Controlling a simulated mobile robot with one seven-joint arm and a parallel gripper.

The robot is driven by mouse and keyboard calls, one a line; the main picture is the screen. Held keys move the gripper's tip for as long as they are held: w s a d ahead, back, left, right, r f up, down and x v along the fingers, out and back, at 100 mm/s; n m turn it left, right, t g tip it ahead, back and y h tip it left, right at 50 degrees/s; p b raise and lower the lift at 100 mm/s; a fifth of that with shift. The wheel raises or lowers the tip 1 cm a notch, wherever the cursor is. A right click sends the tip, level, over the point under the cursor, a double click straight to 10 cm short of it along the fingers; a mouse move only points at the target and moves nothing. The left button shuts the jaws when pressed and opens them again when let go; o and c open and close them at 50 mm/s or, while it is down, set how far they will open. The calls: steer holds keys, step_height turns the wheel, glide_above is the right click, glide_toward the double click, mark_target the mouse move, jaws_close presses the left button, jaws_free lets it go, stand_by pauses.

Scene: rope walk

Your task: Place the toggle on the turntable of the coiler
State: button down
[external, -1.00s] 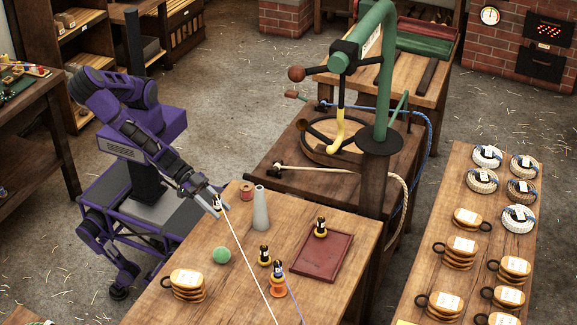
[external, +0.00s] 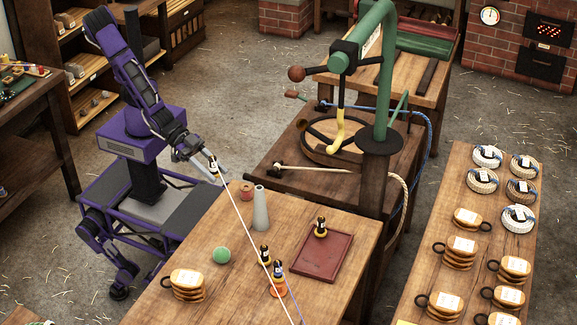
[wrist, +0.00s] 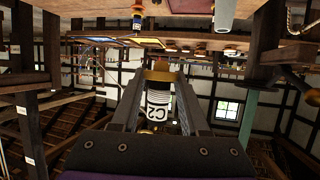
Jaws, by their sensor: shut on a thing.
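My gripper (external: 213,167) is shut on a black toggle with a white label and yellow ends, held in the air above the table's far-left end. A white cord (external: 243,222) runs from the toggle down across the table to the lower right. The coiler (external: 386,75) is a green-framed machine on a wooden stand, right of my gripper and apart from it. Its round wooden turntable (external: 318,153) lies low under a yellow guide arm; a dark piece partly covers its surface.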

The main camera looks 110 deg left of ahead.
steer(key=shift+r, duration=3.15)
steer(key=w+a+r+n+y, duration=0.1)
steer(key=w+a+n+y, duration=0.2)
steer(key=w+a, duration=0.9)
steer(key=n+g+y+b, duration=0.2)
steer(key=n+y+b, duration=0.1)
steer(key=n+y, duration=0.45)
glide_above(329, 136)
steer(key=shift+m+y, duration=0.25)
step_height(329, 136, down, 26)
steer(key=shift+d+f, duration=0.15)
steer(key=shift+f+b, duration=0.4)
steer(key=shift+f, duration=1.6)
steer(key=shift+f, duration=0.1)
